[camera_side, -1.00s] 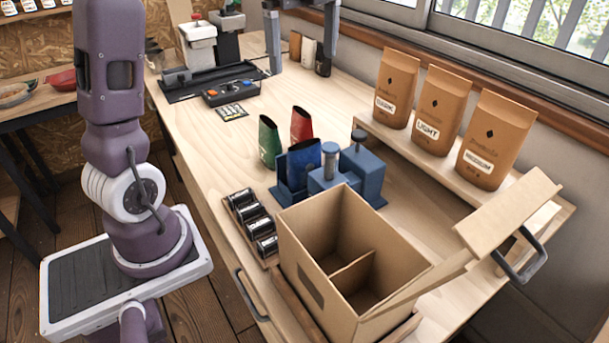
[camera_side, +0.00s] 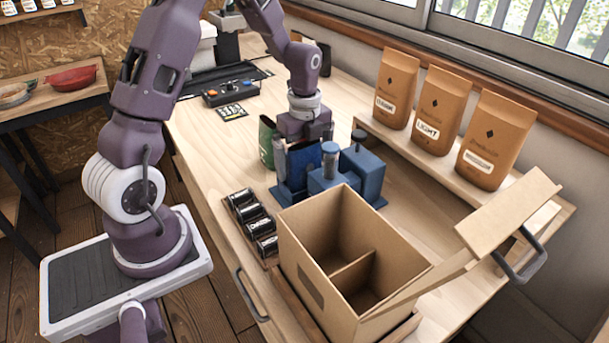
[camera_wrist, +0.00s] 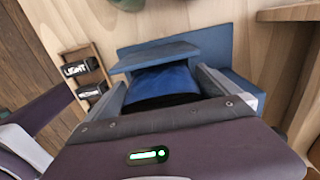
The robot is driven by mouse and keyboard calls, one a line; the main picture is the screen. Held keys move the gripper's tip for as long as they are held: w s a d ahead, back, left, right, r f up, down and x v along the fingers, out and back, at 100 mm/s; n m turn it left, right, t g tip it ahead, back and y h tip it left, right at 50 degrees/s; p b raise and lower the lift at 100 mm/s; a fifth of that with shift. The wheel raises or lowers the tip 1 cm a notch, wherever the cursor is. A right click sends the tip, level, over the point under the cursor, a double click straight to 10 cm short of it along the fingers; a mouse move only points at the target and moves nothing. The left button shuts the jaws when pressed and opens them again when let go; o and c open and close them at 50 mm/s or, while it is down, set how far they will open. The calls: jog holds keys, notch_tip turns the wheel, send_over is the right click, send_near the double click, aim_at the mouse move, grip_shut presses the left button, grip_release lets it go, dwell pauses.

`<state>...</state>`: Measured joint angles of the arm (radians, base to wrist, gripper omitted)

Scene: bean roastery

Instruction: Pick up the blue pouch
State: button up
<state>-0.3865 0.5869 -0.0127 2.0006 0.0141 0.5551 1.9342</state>
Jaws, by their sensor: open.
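The blue pouch (camera_side: 305,158) stands upright at the blue sealer-like fixture (camera_side: 345,175) on the workbench. In the wrist view the pouch (camera_wrist: 162,84) shows as a bright blue face below a flat blue bar of the fixture (camera_wrist: 155,55). My gripper (camera_side: 304,145) is directly over the pouch, pointing down. In the wrist view my gripper (camera_wrist: 165,88) is open, with one grey finger on each side of the pouch. I cannot tell whether the fingers touch it. The pouch's lower part is hidden.
A green pouch (camera_side: 267,142) stands just left of my gripper. An open cardboard box (camera_side: 310,235) with a divider is in front, beside a rack of dark tins (camera_side: 250,220). Several brown bags (camera_side: 440,105) stand on the raised shelf at right.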

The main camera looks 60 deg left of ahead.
jog(key=shift+f, duration=0.9)
jog(key=c, duration=1.4)
